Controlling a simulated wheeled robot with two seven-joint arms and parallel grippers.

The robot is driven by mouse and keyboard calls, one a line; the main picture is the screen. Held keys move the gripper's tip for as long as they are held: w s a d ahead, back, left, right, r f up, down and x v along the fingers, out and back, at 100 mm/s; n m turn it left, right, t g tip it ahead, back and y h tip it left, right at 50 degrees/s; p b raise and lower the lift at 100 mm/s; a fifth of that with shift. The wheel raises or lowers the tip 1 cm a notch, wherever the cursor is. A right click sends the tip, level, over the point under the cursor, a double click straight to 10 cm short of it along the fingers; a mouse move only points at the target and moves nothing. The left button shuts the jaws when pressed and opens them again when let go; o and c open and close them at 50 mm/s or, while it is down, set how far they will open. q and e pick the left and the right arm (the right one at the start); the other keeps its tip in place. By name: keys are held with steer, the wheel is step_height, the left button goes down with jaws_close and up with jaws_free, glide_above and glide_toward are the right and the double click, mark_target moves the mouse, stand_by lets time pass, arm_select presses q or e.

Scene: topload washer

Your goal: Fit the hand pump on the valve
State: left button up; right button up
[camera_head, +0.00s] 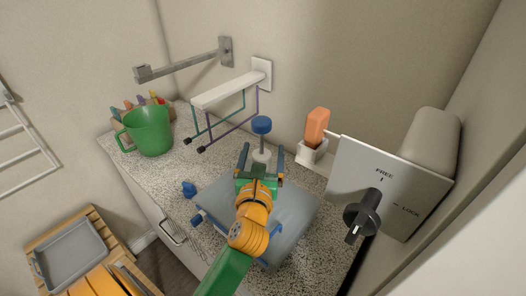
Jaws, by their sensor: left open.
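The hand pump (262,126), with a round blue knob and a white lower body, stands upright on the speckled counter behind a flat blue-grey bag-like pad (295,215). My left gripper (262,157) is open above the pad's far part. Its two blue-tipped fingers show on either side of the pump's white lower body; I cannot tell whether they touch it. A small blue piece (188,189) lies on the counter left of the pad. No valve can be made out; my gripper and arm cover the pad's middle. My right gripper is not in view.
A green mug (147,130) stands at the back left of the counter (203,158).

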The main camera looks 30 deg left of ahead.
arm_select(q)
steer(key=b+v, duration=0.1)
steer(key=v, duration=0.5)
steer(key=shift+s+d, duration=0.2)
steer(key=shift+s, duration=0.15)
steer(key=shift+f, duration=0.1)
